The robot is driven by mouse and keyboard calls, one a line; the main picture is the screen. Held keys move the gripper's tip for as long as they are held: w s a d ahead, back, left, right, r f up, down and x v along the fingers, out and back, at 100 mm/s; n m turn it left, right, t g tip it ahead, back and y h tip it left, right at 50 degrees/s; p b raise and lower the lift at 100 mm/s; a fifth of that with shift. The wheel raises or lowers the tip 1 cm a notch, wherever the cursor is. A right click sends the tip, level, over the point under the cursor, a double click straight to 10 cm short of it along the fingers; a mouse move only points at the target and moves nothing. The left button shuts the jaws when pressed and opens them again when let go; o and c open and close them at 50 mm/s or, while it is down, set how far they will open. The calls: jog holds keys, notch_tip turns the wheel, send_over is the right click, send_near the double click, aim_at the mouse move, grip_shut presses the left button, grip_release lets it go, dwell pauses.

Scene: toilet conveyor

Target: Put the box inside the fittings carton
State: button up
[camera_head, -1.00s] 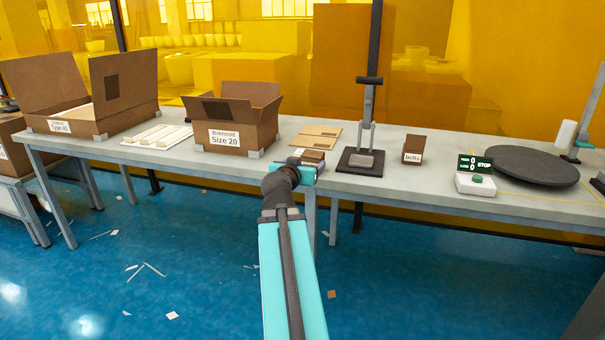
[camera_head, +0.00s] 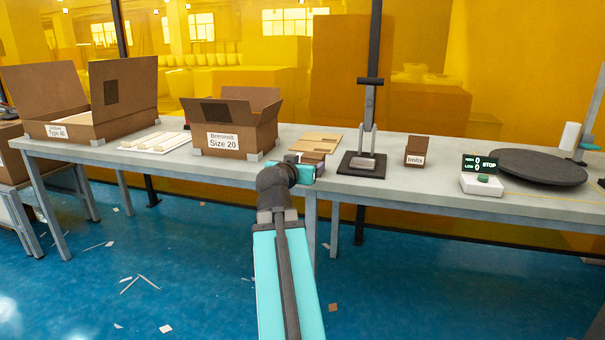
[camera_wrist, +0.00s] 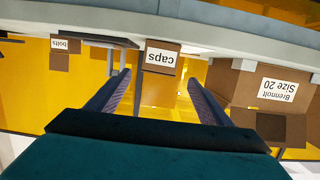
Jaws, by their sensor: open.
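My gripper (camera_head: 306,172) is open and empty at the table's front edge, in front of a small brown box (camera_head: 313,157) that it partly hides. In the wrist view, which is upside down, this box (camera_wrist: 162,56) is labelled "caps" and shows ahead between my spread fingers (camera_wrist: 159,78). A large open carton (camera_head: 75,128) stands at the table's left; its label ends in "Type 40", and its first word is too small to read surely. A second open carton (camera_head: 232,142), "Brennolt Size 20", stands nearer my gripper. It also shows in the wrist view (camera_wrist: 250,90).
A bolts box (camera_head: 416,145), a dark stand (camera_head: 361,165), a counter (camera_head: 481,183) and a round turntable (camera_head: 540,167) line the table's right half. Flat cardboard (camera_head: 320,141) lies behind the caps box. Pale strips (camera_head: 156,143) lie between the cartons.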

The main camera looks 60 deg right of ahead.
jog(key=shift+s+a+b, duration=0.1)
jog(key=shift+a+b, duration=0.2)
jog(key=shift+b, duration=0.3)
dwell(0.6)
